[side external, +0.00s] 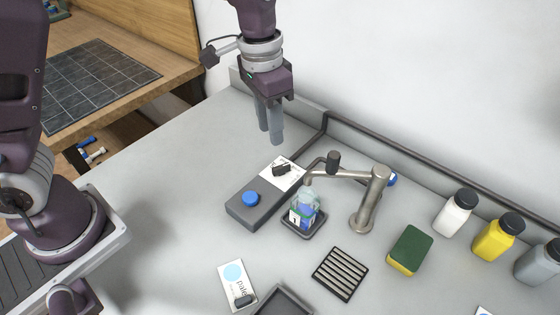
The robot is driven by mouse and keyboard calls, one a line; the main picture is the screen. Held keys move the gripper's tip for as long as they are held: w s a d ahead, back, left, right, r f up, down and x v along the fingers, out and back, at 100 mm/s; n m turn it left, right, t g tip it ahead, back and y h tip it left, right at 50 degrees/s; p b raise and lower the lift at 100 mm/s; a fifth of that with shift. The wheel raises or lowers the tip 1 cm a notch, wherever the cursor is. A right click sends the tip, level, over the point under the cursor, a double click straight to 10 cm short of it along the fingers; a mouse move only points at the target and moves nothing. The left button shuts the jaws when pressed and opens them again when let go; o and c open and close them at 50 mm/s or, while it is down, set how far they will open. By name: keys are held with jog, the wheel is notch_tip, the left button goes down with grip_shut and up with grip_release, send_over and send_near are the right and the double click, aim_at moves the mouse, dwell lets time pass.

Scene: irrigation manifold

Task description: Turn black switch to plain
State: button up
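The black switch (281,170) sits on a white patch (290,178) at the far end of a dark grey box (240,212). Any marking beside the switch is too small to read, so I cannot tell which position it points to. A round blue button or knob (250,198) is on the near end of the same box. My gripper (271,137) points down above and slightly left of the switch, apart from it. Its two fingers look close together from this angle; nothing shows between them, and the gap is unclear.
A metal faucet (372,198) reaches over near a small labelled bottle (305,211) right of the box. A slotted drain (339,273), a green-yellow sponge (410,251) and capped bottles (455,212) lie further right. A card (236,283) is in front. The left counter is clear.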

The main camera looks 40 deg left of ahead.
send_over(280, 167)
jog(key=shift+m+y, duration=0.3)
jog(key=shift+m, duration=0.1)
notch_tip(280, 167, down, 4)
jog(key=shift+f, duration=0.1)
notch_tip(280, 167, down, 7)
jog(key=shift+f, duration=0.1)
grip_shut()
